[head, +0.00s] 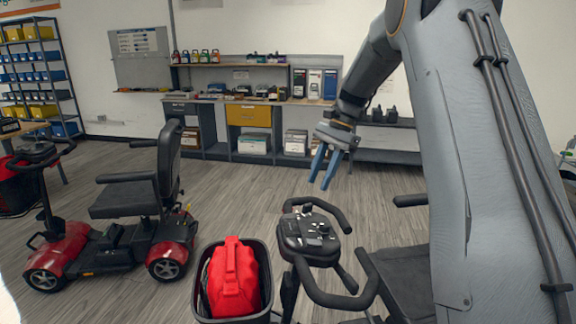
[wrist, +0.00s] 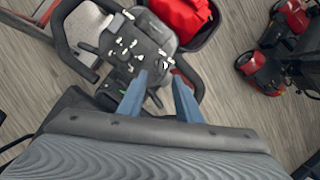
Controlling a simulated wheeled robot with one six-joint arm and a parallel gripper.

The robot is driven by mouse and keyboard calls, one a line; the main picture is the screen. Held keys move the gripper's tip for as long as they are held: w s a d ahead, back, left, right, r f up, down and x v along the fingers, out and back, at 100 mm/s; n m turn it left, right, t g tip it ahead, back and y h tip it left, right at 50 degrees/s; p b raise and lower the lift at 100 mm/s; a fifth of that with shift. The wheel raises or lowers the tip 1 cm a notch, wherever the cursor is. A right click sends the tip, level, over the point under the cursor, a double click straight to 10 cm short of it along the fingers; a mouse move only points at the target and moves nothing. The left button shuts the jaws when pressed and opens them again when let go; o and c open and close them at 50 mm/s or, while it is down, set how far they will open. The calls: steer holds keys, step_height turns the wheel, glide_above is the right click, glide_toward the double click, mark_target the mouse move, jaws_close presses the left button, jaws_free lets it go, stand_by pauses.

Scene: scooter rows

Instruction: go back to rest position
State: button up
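My gripper (head: 319,187) hangs in the air above and behind the near scooter's tiller (head: 308,238) in the head view. Its two blue fingers point down and stand apart with nothing between them. In the wrist view my gripper (wrist: 159,76) also shows open and empty, with the tiller's dark control panel (wrist: 135,52) below and beyond the fingertips. My arm reaches in from the right side of the head view and hides part of the near scooter.
A dark basket (head: 262,318) with a red bag (head: 233,280) is in front of the near scooter. A red scooter (head: 60,250) stands at left. A workbench (head: 215,100) with shelves lines the back wall. The wood-look floor (head: 225,190) between is clear.

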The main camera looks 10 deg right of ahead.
steer(key=s+a+f+n, duration=0.1)
steer(key=s, duration=0.3)
steer(key=s+f+n+h, duration=0.1)
steer(key=s+n, duration=0.1)
steer(key=s, duration=0.2)
steer(key=s+a+f+n+h, duration=0.1)
steer(key=s+f, duration=0.1)
steer(key=s, duration=0.2)
steer(key=shift+s+a+n+t, duration=0.1)
steer(key=shift+a+n+t, duration=0.2)
steer(key=shift+a+n, duration=0.1)
steer(key=s+f+n+h, duration=0.1)
steer(key=s+f+n, duration=0.1)
steer(key=s, duration=0.7)
steer(key=s+a+f+n+t+h, duration=0.1)
steer(key=s+f+n, duration=0.2)
steer(key=s, duration=0.6)
steer(key=shift+s+a+f+n, duration=0.15)
steer(key=shift+s+f+n, duration=0.2)
steer(key=shift+n, duration=0.75)
